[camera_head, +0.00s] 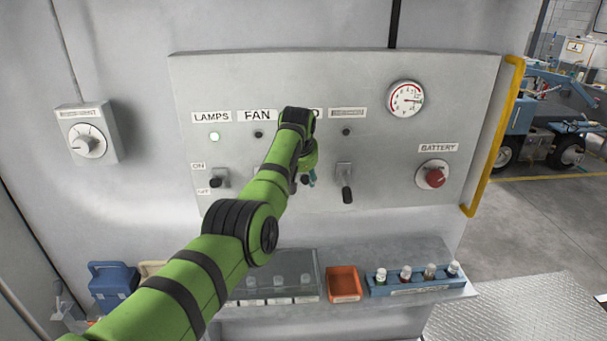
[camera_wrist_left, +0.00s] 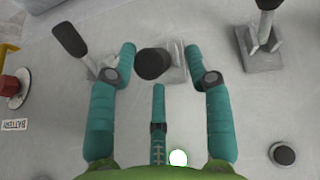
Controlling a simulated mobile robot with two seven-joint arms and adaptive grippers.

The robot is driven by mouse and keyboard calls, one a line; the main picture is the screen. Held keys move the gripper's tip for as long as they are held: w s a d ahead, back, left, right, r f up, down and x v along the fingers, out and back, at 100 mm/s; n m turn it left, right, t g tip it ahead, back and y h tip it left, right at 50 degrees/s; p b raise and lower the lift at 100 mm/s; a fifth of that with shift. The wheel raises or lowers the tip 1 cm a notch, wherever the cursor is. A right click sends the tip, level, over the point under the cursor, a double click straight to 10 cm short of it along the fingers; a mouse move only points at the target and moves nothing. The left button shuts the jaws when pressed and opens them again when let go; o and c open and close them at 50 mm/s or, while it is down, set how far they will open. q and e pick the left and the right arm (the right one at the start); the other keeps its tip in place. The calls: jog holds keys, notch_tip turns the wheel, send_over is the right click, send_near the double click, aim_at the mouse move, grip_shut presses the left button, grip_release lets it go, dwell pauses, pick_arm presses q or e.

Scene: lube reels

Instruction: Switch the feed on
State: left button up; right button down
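My left gripper (camera_head: 308,178) is at the feed switch on the grey panel (camera_head: 400,150); my arm hides most of its label, leaving part of a last letter. In the left wrist view, my gripper (camera_wrist_left: 165,62) has its teal fingers spread. The feed lever's dark knob (camera_wrist_left: 153,63) sits between the fingertips; I cannot tell whether they touch. The lever points toward the camera, raised compared with its neighbours. A bright white lamp with a green rim (camera_wrist_left: 178,158) shows beside the palm and looks lit. My right gripper is not in view.
The fourth lever (camera_head: 346,185) hangs down, and the fan lever (camera_wrist_left: 266,25) points down the panel too. A red battery knob (camera_head: 434,178), yellow handle (camera_head: 493,140) and shelf with an orange tray (camera_head: 344,283) are nearby.

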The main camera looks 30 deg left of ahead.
pick_arm(q)
jog(key=shift+d+r, duration=0.1)
jog(key=shift+d, duration=0.1)
jog(key=v, duration=1.2)
